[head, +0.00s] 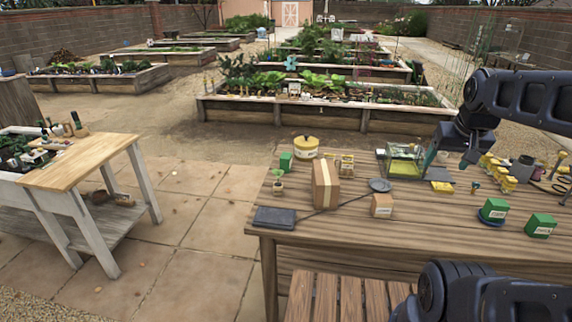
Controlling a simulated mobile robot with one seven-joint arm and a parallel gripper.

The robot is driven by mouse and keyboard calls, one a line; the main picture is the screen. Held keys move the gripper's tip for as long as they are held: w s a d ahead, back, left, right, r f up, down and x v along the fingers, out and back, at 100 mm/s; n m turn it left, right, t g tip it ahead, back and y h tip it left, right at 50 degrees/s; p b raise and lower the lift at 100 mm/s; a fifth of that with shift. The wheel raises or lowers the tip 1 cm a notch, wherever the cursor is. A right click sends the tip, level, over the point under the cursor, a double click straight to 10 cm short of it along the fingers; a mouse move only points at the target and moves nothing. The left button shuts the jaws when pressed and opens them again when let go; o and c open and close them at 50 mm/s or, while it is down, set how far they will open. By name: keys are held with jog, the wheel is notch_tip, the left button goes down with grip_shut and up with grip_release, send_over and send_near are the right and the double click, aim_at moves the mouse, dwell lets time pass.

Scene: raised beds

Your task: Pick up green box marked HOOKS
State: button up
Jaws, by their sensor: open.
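Three small green boxes with pale labels stand on the wooden table, and the lettering is too small to read, so I cannot tell which is marked HOOKS. One green box (541,226) is at the right near the front edge. Another green box (495,209) sits on a dark blue round dish (487,221), just left of it. The third green box (286,161) is at the table's far left. My gripper (450,158) is open, pointing down above the back of the table, beside the glass case and apart from all three boxes.
The wooden table (400,240) also holds a glass case (403,161), a tall cardboard box (325,184), a small carton (382,206), a yellow tin (305,147), a dark tray (275,217) and several yellow items (500,172). The front centre of the tabletop is clear. A slatted bench (340,298) stands in front.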

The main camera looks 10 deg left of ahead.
jog(key=w+a+r, duration=0.1)
jog(key=w+a, duration=0.3)
jog(key=w, duration=0.5)
jog(key=w+a, duration=0.3)
jog(key=w, duration=0.6)
jog(key=w+a+r, duration=0.1)
jog(key=w+a, duration=0.3)
jog(key=w, duration=0.5)
send_over(286, 156)
jog(key=s, duration=0.3)
notch_tip(286, 156, down, 28)
jog(key=shift+x, duration=5.3)
jog(key=shift+s+a, duration=0.1)
jog(key=shift+s, duration=0.05)
jog(key=c, duration=1.1)
jog(key=shift+r, duration=0.1)
